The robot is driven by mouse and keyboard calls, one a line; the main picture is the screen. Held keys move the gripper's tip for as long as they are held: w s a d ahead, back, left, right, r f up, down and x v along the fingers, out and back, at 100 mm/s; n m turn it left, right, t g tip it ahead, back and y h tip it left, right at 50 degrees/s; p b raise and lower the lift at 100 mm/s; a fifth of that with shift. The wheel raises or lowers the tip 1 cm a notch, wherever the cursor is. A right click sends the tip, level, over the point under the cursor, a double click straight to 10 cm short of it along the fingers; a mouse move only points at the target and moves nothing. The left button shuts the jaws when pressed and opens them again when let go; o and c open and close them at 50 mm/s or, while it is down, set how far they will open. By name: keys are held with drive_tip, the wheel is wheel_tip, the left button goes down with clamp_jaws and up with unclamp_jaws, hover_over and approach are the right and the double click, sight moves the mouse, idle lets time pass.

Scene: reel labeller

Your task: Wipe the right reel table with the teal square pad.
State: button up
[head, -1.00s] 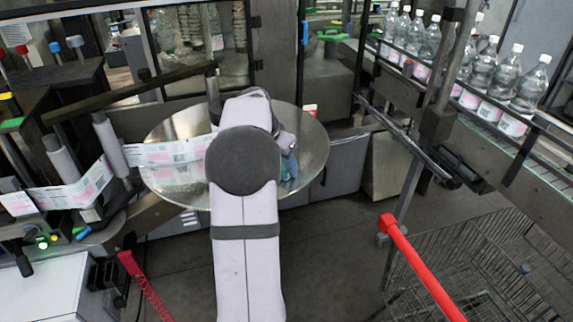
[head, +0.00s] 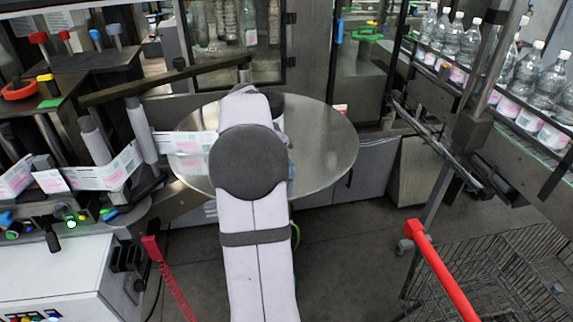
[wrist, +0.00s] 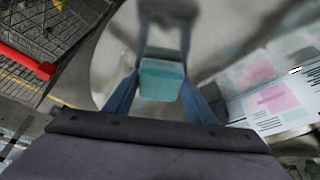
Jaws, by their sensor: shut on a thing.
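The teal square pad (wrist: 161,80) is between the two blue fingers of my gripper (wrist: 160,92) in the wrist view. My gripper is shut on it, over the shiny round reel table (wrist: 110,50). Whether the pad touches the surface I cannot tell. In the head view the reel table (head: 325,150) is a wide metal disc, and my arm covers its left middle part. The gripper and pad are mostly hidden behind my arm there.
A printed label strip (head: 185,142) runs onto the table's left side from rollers (head: 142,130). A dark bar (head: 165,80) passes behind. A conveyor with bottles (head: 525,75), a red-handled wire cart (head: 440,270) and a white cabinet (head: 70,280) stand around.

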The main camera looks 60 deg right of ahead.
wheel_tip(320, 180, up, 2)
drive_tip(key=shift+r+p, duration=0.25)
drive_tip(key=shift+p, duration=0.1)
wheel_tip(320, 180, up, 6)
drive_tip(key=p, duration=0.4)
drive_tip(key=shift+f+p, duration=0.15)
drive_tip(key=shift+p, duration=0.15)
